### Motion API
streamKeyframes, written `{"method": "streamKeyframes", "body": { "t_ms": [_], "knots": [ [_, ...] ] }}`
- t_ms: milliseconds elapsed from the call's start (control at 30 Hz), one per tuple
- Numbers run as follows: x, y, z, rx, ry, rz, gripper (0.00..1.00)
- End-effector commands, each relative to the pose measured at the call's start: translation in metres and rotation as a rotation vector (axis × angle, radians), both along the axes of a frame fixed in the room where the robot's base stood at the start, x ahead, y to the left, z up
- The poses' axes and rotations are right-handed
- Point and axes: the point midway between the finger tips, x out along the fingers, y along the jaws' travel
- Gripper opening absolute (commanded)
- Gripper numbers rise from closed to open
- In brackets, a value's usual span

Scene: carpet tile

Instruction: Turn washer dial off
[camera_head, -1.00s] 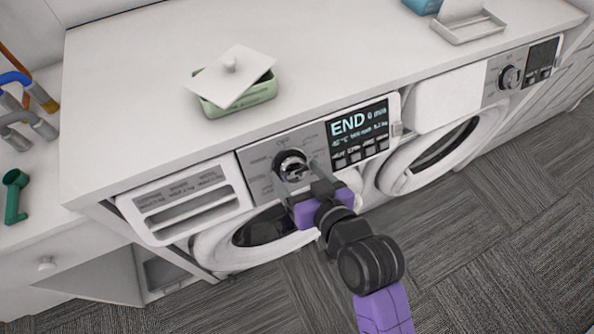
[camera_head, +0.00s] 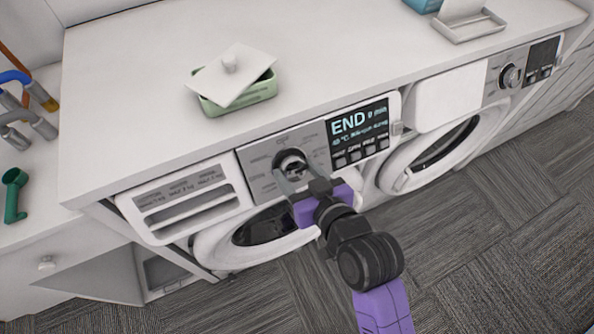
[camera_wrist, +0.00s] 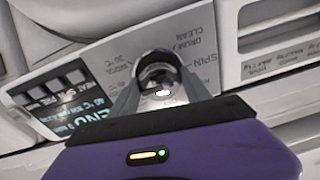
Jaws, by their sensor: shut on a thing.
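The washer dial (camera_head: 290,162) is a round dark and silver knob on the grey panel of the left machine. It also shows in the wrist view (camera_wrist: 158,72), between my fingers. My gripper (camera_head: 295,181) is at the dial, with one finger on each side, shut on it. In the wrist view my gripper (camera_wrist: 160,92) reaches up around the dial, and its fingers hide part of the rim. The display (camera_head: 359,130) right of the dial reads END. The dial's pointer is too small to read clearly.
The detergent drawer (camera_head: 187,199) is left of the dial. A second machine with its own dial (camera_head: 511,76) stands to the right. A green box (camera_head: 245,94) with a tilted white lid (camera_head: 232,75) sits on the counter above. Carpet floor in front is clear.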

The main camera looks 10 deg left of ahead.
Motion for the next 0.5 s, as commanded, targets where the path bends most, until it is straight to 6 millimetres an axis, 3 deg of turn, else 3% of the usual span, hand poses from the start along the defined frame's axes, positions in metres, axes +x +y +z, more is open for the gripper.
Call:
{"method": "streamKeyframes", "body": {
  "t_ms": [500],
  "knots": [
    [0.0014,-0.0011,-0.0007,-0.302,-0.22,0.19,0.15]
  ]
}}
